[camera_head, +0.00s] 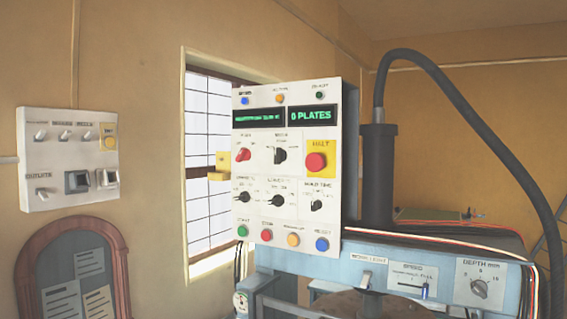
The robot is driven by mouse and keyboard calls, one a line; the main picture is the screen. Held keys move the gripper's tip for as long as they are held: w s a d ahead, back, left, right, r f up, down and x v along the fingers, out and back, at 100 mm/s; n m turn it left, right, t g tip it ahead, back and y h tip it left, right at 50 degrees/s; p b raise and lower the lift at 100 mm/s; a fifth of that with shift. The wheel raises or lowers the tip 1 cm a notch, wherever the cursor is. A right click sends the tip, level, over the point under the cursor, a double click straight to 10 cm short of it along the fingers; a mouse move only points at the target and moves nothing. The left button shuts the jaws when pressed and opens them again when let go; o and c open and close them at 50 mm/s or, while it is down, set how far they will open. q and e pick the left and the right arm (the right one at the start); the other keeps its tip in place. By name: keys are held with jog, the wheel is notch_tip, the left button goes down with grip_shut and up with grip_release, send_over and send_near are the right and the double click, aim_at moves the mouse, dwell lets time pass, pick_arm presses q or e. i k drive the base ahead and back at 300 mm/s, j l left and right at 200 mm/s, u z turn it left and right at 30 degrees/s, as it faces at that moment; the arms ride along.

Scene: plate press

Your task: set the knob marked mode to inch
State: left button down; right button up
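A white control panel (329,222) stands in the middle of the view. A black knob (280,155) sits in its upper middle, right of a red knob (243,155). The small label above the black knob seems to read MODE, but it is blurred. The position words around it are too small to read, so I cannot tell which setting it points at. Neither of my grippers is in view, and nothing covers the panel's face.
A red button (316,162) on a yellow plate is close right of the black knob. Three black knobs and several coloured buttons are below. A yellow bracket (219,175) juts from the panel's left edge. A blue machine beam (420,262) extends right, beside a thick black hose (480,130).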

aim_at(280, 155)
jog(key=z, duration=1.6)
jog(key=k+j, duration=0.3)
jog(key=j, duration=0.15)
jog(key=k+j, duration=0.25)
jog(key=j, duration=0.25)
